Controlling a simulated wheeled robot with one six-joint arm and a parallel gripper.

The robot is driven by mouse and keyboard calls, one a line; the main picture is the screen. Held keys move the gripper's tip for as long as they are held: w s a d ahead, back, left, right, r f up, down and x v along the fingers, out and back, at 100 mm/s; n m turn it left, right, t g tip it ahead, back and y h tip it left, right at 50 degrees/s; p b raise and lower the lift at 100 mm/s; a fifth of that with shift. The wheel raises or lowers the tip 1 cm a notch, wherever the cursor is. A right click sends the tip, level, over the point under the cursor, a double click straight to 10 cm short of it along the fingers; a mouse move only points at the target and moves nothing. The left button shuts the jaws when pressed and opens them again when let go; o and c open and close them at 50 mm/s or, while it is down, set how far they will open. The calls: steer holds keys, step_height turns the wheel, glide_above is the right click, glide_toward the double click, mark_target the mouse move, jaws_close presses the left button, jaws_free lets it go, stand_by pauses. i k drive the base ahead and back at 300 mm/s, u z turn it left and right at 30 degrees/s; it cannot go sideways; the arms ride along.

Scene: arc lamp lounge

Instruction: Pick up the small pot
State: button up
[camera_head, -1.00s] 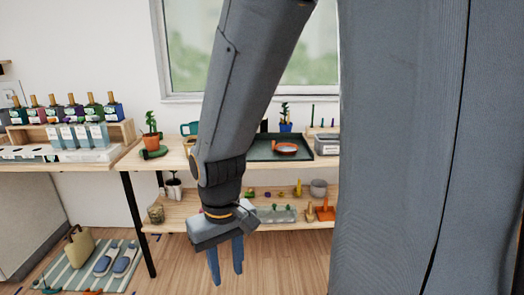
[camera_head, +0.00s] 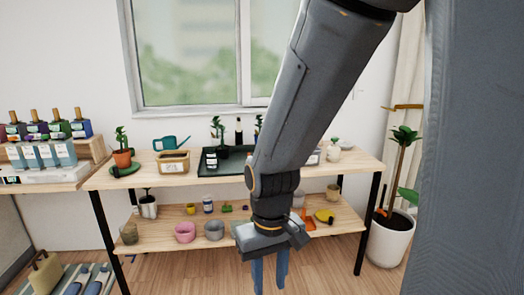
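Several small pots stand on the lower shelf of the wooden bench: a pink pot (camera_head: 185,232), a grey pot (camera_head: 214,230) and a tiny yellow pot (camera_head: 190,209). A beige pot (camera_head: 333,191) stands at that shelf's right end. I cannot tell which one the task means. My gripper (camera_head: 269,275) points down in front of the lower shelf, to the right of the pink and grey pots. Its two blue fingers are apart with nothing between them. My arm hides part of the bench's middle and right.
The bench top (camera_head: 110,180) holds a potted plant (camera_head: 122,156), a teal watering can (camera_head: 171,143), a wooden box (camera_head: 173,162) and a dark tray (camera_head: 208,171). A large white planter (camera_head: 390,240) stands on the floor at right. A rack of bottles (camera_head: 45,150) is at left.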

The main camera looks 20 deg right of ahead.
mark_target(224, 154)
steer(key=z, duration=0.9)
steer(key=i, duration=1.35)
steer(key=u, duration=0.6)
steer(key=i, duration=0.65)
steer(key=u, duration=1)
steer(key=i, duration=0.55)
steer(key=z, duration=0.05)
